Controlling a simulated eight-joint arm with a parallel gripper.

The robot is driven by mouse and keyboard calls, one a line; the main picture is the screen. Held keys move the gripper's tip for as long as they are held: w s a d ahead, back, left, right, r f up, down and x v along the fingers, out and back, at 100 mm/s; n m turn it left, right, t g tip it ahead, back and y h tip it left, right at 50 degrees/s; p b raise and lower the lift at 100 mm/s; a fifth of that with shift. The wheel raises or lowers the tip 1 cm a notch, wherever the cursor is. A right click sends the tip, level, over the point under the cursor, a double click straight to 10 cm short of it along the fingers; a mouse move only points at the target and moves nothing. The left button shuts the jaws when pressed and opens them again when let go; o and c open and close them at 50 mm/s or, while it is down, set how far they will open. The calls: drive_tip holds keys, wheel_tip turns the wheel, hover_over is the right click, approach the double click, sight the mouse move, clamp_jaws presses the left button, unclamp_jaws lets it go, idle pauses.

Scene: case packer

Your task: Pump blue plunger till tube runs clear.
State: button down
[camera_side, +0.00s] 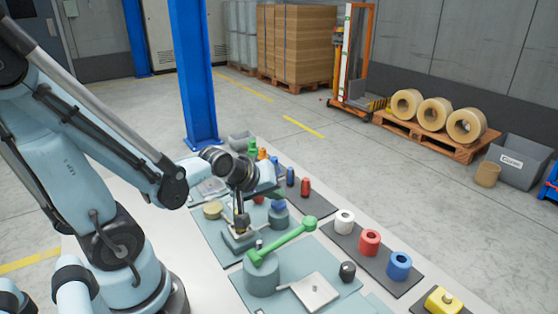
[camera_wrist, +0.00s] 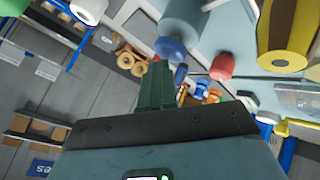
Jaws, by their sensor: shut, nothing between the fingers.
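The blue plunger (camera_side: 278,205) is a rounded cap on top of a grey-blue cylinder (camera_side: 279,220) on the bench in the side view. In the wrist view the blue plunger (camera_wrist: 171,49) shows just past my fingertips, with its cylinder (camera_wrist: 186,18) beyond it. My gripper (camera_wrist: 158,68) has dark green fingers, shut together and empty. In the side view my gripper (camera_side: 282,194) is close above the plunger, partly hiding it; I cannot tell whether they touch. I cannot make out a tube or any liquid in it.
A green lever (camera_side: 285,240) on a wide cylinder (camera_side: 262,278) stands in front. A red knob (camera_wrist: 221,66) is beside the plunger. A blue post (camera_side: 195,80) rises behind the bench.

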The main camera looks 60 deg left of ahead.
drive_tip(key=shift+r, duration=1.55)
drive_tip(key=shift+r, duration=0.1)
drive_tip(key=shift+r, duration=2.4)
drive_tip(key=s+d+f+m+g+h, duration=0.1)
drive_tip(key=s+d+f+m+g, duration=0.1)
drive_tip(key=d+m, duration=0.5)
drive_tip(key=s+m, duration=0.1)
drive_tip(key=m, duration=0.3)
drive_tip(key=shift+s+d+h, duration=0.25)
drive_tip(key=shift+s+h, duration=0.05)
drive_tip(key=shift+h, duration=0.1)
wheel_tip(320, 180, up, 6)
drive_tip(key=n+t+y, duration=0.2)
drive_tip(key=n, duration=0.9)
hover_over(275, 203)
drive_tip(key=shift+f, duration=0.1)
